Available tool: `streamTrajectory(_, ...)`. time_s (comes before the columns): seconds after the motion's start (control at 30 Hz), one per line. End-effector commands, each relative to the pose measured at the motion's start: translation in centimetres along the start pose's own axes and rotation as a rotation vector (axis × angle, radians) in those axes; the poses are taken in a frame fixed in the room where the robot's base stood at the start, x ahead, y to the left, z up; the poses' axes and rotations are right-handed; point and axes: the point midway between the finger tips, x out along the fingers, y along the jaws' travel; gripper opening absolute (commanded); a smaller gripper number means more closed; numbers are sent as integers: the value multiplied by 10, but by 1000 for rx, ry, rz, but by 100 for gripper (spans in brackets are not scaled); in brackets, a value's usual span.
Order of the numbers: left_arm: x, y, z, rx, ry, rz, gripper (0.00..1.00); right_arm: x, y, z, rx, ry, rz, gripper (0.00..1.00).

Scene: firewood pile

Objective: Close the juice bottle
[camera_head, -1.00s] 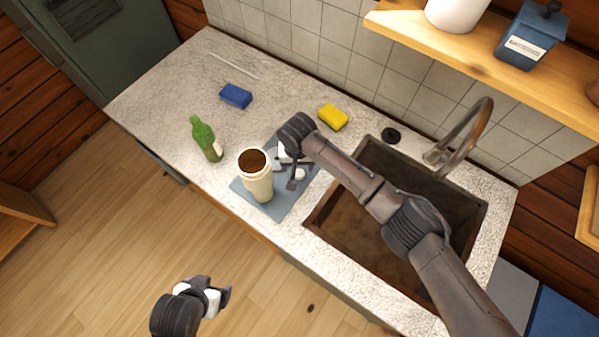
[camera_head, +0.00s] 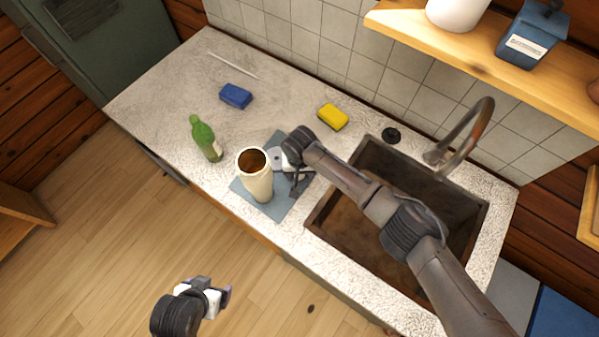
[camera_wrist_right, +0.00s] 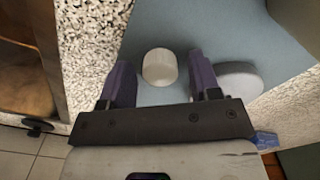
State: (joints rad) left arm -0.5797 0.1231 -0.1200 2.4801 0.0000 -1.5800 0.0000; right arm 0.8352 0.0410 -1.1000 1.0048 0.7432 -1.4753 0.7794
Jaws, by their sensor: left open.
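A cream bottle (camera_head: 258,184) with an open top and brown inside stands upright on a blue-grey mat (camera_head: 283,205). A small white cap-like cylinder (camera_wrist_right: 159,68) lies on the mat in the right wrist view, between the spread fingers of my right gripper (camera_wrist_right: 160,82) with gaps on both sides. A flat light-grey disc (camera_wrist_right: 240,80) lies just beside the right-hand finger. In the head view my right gripper (camera_head: 290,172) is over the mat, right of the cream bottle, and hides the cylinder. My left gripper (camera_head: 217,298) is open and empty, in front of the counter.
A blue sponge (camera_head: 236,96) and a yellow sponge (camera_head: 333,117) lie farther back. The sink (camera_head: 340,220) and tap (camera_head: 466,130) are on the right. The left part of the counter is mostly clear.

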Motion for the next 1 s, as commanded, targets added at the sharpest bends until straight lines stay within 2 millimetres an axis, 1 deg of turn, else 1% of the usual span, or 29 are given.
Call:
streamTrajectory(0.03, 0, -1, 0, 2, 0, -2, 86, 0, 0, 0, 0, 0, 0, 52)
streamTrajectory(0.07, 0, -1, 0, 3, 0, -2, 86, 0, 0, 0, 0, 0, 0, 49)
streamTrajectory(0.47, 0, -1, 0, 2, 0, -2, 86, 0, 0, 0, 0, 0, 0, 11)
streamTrajectory(0.77, 0, 2, -1, -8, 1, 7, 86, -2, 0, 0, 0, 0, 0, 11)
streamTrajectory(0.87, -1, 3, -1, -9, 1, 7, 86, -9, 0, 0, -1, 1, -1, 11)
streamTrajectory(1.0, -4, 3, -2, -9, 1, 7, 86, -26, 0, -1, 0, 4, -3, 11)
